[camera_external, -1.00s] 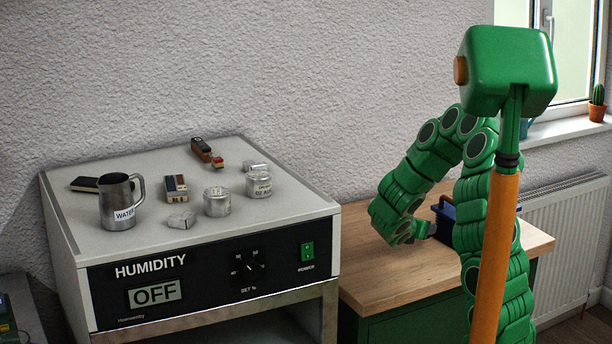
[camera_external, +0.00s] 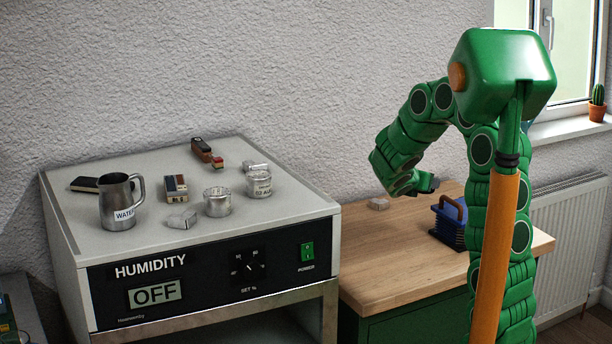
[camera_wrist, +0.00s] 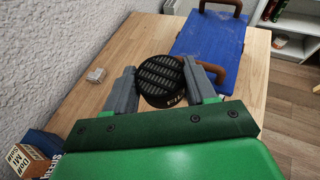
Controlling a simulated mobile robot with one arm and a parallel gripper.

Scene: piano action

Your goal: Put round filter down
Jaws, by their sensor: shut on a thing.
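The round filter (camera_wrist: 161,72) is a dark disc with a slotted grille, seen in the wrist view. My gripper (camera_wrist: 162,88) is shut on it, with one grey finger on each side. In the external view my gripper (camera_external: 428,184) is above the wooden worktop (camera_external: 410,270), near the wall. The filter can hardly be made out there against the dark gripper end.
A blue box with brown handles (camera_wrist: 210,45) stands on the worktop (camera_wrist: 105,100) beyond the filter. A small pale block (camera_wrist: 96,75) lies near the wall. The front of the worktop is clear.

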